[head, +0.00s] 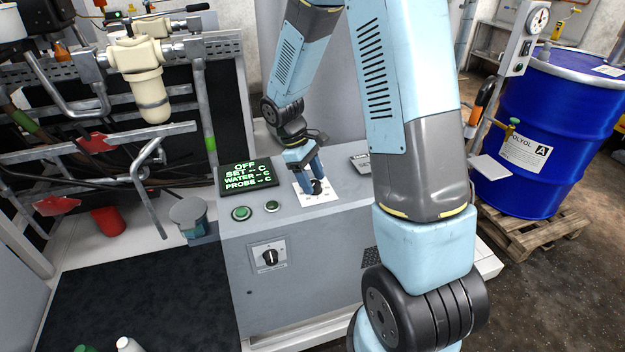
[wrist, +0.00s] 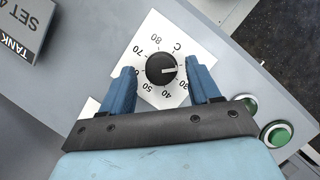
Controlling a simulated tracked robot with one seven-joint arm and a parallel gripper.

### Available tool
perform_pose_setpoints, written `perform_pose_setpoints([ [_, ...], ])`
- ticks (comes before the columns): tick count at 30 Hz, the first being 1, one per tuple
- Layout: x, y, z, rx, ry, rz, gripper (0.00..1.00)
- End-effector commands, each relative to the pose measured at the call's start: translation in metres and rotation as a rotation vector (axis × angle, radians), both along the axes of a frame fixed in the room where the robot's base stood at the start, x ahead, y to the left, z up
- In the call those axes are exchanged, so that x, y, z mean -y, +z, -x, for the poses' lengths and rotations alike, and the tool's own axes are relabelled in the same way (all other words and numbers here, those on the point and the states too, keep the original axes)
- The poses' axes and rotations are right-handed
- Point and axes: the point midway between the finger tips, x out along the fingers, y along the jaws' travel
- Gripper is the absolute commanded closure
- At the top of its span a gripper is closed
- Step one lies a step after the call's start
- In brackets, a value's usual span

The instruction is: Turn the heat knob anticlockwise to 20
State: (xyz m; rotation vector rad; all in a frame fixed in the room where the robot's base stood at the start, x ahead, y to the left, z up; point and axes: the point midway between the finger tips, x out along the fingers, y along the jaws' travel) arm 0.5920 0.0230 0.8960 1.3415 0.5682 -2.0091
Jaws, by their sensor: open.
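The heat knob (wrist: 161,68) is a round black knob on a white dial plate (wrist: 158,24) marked up to 80 with a C. Its white pointer line points to the right, just past the 30, toward my right finger; any number there is not readable. My gripper (wrist: 162,72) is open, with one blue finger on each side of the knob and a visible gap to it. In the head view my gripper (head: 307,180) reaches down over the dial on the cabinet top, and the knob (head: 316,187) shows partly behind a finger. The display (head: 248,175) reads OFF, with dashes for SET, WATER and PROBE.
Two green buttons (head: 242,213) sit in front of the display. Another black rotary switch (head: 269,257) is on the cabinet's front face. A label plate (wrist: 22,25) lies left of the dial. A blue drum (head: 550,130) stands on a pallet at the right; pipes fill the left.

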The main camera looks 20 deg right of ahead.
Motion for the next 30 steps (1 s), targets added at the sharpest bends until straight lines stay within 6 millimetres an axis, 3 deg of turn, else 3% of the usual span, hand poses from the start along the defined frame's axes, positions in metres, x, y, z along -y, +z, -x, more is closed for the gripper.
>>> perform_pose_setpoints([
  [18, -0.030, 0.100, -0.030, 0.002, 0.001, 0.001, 0.38],
  [24, -0.035, 0.117, -0.035, 0.000, 0.001, -0.001, 0.38],
  [30, -0.036, 0.121, -0.036, -0.001, 0.001, 0.000, 0.38],
])
